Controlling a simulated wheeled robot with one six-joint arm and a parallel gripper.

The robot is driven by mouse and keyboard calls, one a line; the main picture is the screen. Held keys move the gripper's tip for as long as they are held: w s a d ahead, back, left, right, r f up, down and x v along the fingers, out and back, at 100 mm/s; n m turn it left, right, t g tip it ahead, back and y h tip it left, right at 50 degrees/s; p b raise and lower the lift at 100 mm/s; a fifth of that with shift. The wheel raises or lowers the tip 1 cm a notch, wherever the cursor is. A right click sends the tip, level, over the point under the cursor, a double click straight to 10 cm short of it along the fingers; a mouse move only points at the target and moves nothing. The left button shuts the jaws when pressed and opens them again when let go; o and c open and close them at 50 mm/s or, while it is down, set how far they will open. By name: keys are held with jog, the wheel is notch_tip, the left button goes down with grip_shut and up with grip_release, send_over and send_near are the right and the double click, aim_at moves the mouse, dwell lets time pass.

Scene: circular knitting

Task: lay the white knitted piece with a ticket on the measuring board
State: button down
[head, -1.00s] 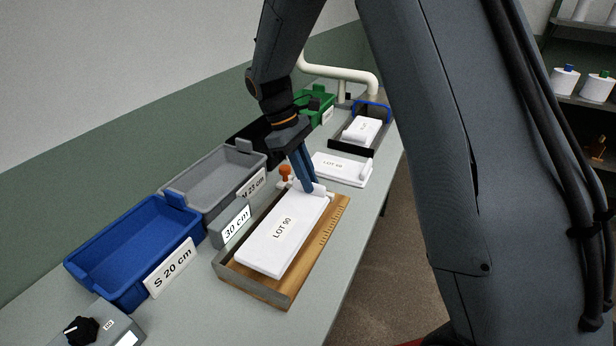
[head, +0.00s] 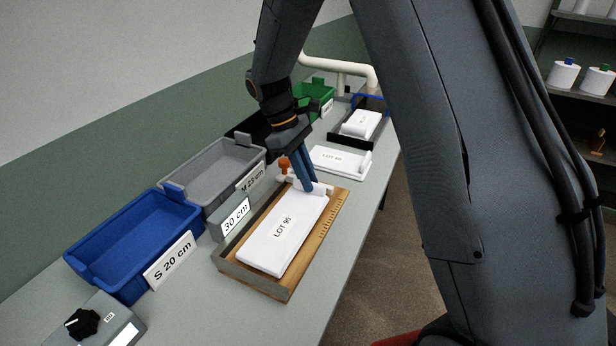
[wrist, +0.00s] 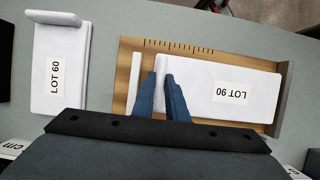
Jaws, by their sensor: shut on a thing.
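The white knitted piece (head: 262,244) has a ticket reading LOT 90 and lies flat over the wooden measuring board (head: 322,232), lengthwise along it. It also shows in the wrist view (wrist: 200,92), with the board's ruler marks beside one long edge. My gripper (head: 311,190) points down at the piece's far end and is shut on its raised end fold; the fingers (wrist: 161,76) show there in the wrist view. A white bar (wrist: 135,82) crosses the board just beyond that end, apart from the piece. Whether the piece fully touches the board is hard to tell.
A 30 cm display (head: 236,217) stands beside the board. Blue (head: 120,285) and grey (head: 195,207) bins line the left side. Another white piece, LOT 60 (head: 326,158), lies beyond the board, and a tray (head: 375,139) holds one more.

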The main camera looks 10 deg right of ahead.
jog(key=shift+f, duration=0.5)
jog(key=c, duration=1.7)
grip_release()
jog(key=b+v, duration=0.2)
jog(key=v, duration=0.4)
jog(key=shift+w+a+r, duration=0.1)
jog(key=shift+w+r, duration=0.05)
jog(key=shift+r, duration=0.05)
jog(key=shift+w+a+r, duration=0.1)
jog(key=shift+a+r, duration=0.1)
jog(key=shift+r, duration=0.5)
